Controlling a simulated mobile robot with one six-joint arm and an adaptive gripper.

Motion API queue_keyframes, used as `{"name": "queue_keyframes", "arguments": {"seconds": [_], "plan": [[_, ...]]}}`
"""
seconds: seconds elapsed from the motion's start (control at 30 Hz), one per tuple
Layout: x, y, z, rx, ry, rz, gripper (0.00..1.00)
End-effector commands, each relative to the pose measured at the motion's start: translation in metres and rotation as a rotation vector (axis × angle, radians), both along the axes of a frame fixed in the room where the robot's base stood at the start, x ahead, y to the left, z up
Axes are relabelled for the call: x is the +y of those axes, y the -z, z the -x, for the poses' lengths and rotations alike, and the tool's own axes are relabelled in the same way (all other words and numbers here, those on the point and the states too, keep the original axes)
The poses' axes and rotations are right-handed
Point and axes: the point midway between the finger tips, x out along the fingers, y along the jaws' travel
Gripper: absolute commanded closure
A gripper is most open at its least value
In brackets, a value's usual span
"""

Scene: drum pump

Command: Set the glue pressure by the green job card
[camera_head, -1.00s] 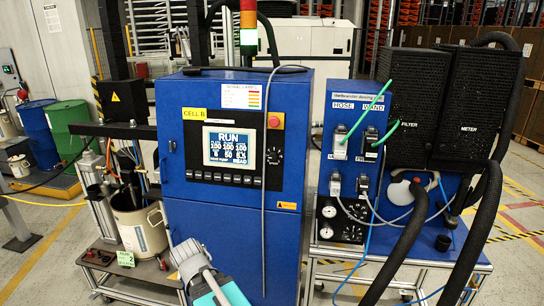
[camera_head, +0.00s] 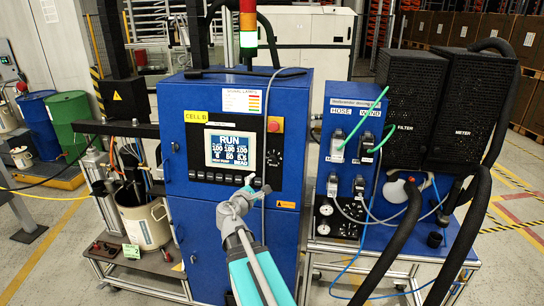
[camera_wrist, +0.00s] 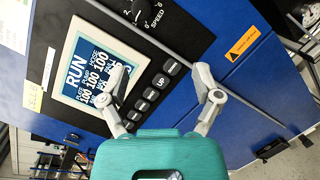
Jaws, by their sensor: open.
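My gripper (camera_head: 258,188) is open and empty in front of the blue cabinet (camera_head: 235,235), just below its screen (camera_head: 230,148). In the wrist view the fingers of my gripper (camera_wrist: 160,84) stand apart on either side of a slanting row of dark buttons. The UP button (camera_wrist: 161,81) lies between them, and the left finger overlaps the screen (camera_wrist: 90,65). The screen reads RUN above rows of numbers; the small digits are too blurred to read surely.
A red button (camera_head: 274,125) and a SPEED knob (camera_head: 273,158) are right of the screen. Black hoses (camera_head: 398,240) and blue cables hang before the right cart. Floor at lower left is clear.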

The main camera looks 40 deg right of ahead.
Motion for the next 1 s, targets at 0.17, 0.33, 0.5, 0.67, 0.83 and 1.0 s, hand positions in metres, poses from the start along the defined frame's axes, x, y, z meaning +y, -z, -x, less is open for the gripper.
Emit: {"name": "queue_keyframes", "arguments": {"seconds": [0.17,0.33,0.5,0.67,0.83,1.0], "plan": [[-0.007,-0.018,-0.004,0.061,-0.031,0.106,0.18],[-0.008,-0.021,-0.004,0.075,-0.037,0.128,0.18],[-0.007,-0.02,-0.004,0.073,-0.037,0.126,0.18],[-0.008,-0.02,-0.005,0.072,-0.036,0.125,0.18],[-0.015,-0.02,-0.009,0.072,-0.035,0.125,0.18],[-0.029,-0.02,-0.018,0.071,-0.035,0.124,0.18]]}}
